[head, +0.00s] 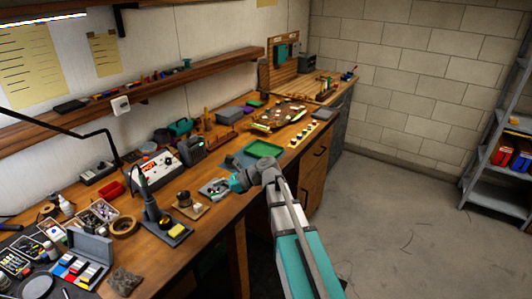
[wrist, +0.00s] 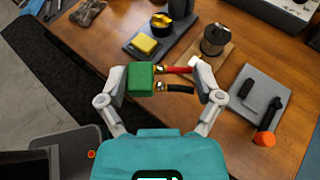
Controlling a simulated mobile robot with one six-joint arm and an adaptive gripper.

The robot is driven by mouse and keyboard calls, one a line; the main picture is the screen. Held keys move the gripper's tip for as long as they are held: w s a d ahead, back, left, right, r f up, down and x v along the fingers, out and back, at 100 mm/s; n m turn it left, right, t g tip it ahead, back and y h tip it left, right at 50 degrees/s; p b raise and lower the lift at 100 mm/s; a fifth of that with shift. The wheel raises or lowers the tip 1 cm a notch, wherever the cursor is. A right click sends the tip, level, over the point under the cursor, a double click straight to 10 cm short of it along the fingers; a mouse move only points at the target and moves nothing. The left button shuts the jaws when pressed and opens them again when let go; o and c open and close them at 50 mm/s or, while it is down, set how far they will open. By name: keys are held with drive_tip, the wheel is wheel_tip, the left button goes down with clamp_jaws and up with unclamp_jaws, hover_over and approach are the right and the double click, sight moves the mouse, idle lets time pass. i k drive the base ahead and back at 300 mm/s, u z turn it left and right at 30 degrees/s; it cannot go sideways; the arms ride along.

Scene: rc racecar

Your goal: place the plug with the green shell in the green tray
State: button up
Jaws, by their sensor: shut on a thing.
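My gripper (wrist: 160,82) is shut on the plug with the green shell (wrist: 140,80). In the wrist view the plug lies between the two fingertips, with a red and a black lead coming out of its right side. In the head view my gripper (head: 239,181) is over the front part of the bench, and the plug is too small to make out clearly. The green tray (head: 263,149) lies flat on the bench beyond my gripper, up and to the right of it in the head view. The tray is not in the wrist view.
A grey pad (wrist: 255,117) with a black piece and an orange-tipped tool lies right of the plug in the wrist view. A soldering stand (head: 166,228) and a yellow sponge (wrist: 145,44) are nearby.

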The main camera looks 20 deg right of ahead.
sight(268, 154)
drive_tip(key=u, duration=0.1)
drive_tip(key=i, duration=1)
drive_tip(key=z, duration=0.1)
